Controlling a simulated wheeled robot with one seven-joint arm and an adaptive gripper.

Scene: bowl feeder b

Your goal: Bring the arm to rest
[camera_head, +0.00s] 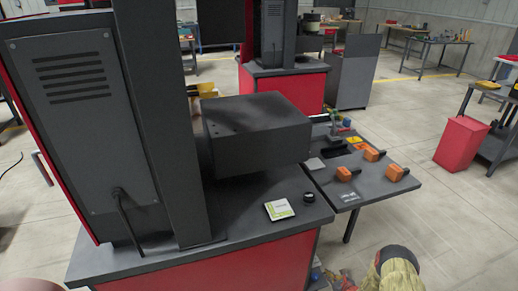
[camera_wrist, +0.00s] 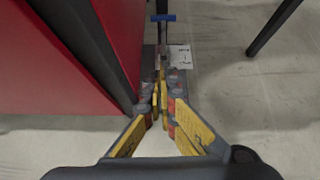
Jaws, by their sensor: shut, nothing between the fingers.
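My gripper (camera_wrist: 158,98) shows in the wrist view, with yellow-faced fingers that meet at the tips. It is shut and empty. It points down toward a pale floor (camera_wrist: 220,115), beside a red panel (camera_wrist: 50,75) on the left. Beyond the fingertips is a narrow grey item with a blue bar (camera_wrist: 162,18) across its top and a white label (camera_wrist: 180,56) at its side. The fingers partly hide it, and I cannot tell their distance from it. I cannot make out my gripper for sure in the head view.
A dark machine (camera_head: 255,135) on a red base fills the middle. A side table (camera_head: 365,195) holds orange-handled items (camera_head: 371,154). A red bin (camera_head: 461,143) stands at right. A dark leg (camera_wrist: 270,27) rises near the wrist view's right. Open floor (camera_head: 420,195) lies at right.

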